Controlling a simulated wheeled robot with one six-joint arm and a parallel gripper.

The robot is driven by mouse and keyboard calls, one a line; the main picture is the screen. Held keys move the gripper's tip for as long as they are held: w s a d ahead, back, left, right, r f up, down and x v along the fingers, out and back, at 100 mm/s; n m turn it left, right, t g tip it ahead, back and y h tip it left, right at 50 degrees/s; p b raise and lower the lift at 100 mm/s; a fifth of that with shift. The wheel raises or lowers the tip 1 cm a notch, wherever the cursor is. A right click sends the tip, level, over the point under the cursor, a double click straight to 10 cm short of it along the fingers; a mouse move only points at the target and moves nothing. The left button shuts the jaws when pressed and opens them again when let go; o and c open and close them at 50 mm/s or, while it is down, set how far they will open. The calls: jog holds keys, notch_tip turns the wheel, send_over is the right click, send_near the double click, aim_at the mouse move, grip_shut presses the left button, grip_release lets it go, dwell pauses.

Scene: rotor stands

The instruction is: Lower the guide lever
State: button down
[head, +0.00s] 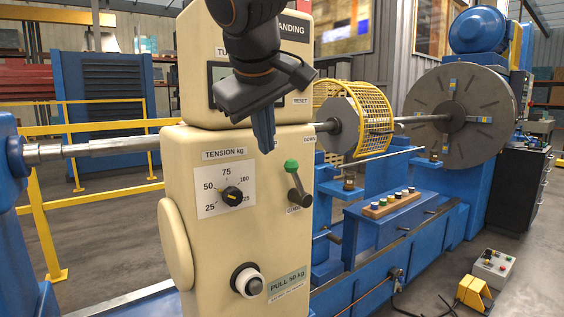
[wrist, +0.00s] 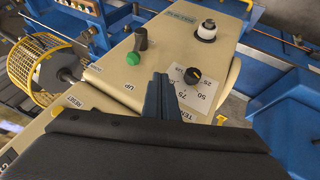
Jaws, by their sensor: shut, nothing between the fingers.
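The guide lever (head: 292,182) is on the cream machine housing (head: 240,260), a short grey arm with a green knob at its upper end. The knob points up, tilted slightly left, and a small label sits below the pivot. In the wrist view, the lever (wrist: 138,45) has its green knob toward the "UP" label. My gripper (head: 266,150) is shut and empty, fingers pointing down, above and left of the knob. In the wrist view, the shut fingertips (wrist: 160,75) are right of the knob, with a gap visible between them.
The tension dial (head: 232,196) is left of the lever. A white-ringed knob (head: 248,281) is below it. A yellow mesh guard (head: 370,105) surrounds a grey drum on the shaft behind. A small control box (head: 493,265) is on the floor at right.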

jog(key=shift+f, duration=0.1)
jog(key=w+d+f+p, duration=0.3)
jog(key=w+f+p, duration=0.1)
jog(key=w+f, duration=0.3)
jog(key=shift+w+d, duration=0.25)
jog(key=shift+w, duration=0.8)
jog(key=shift+w+r, duration=0.1)
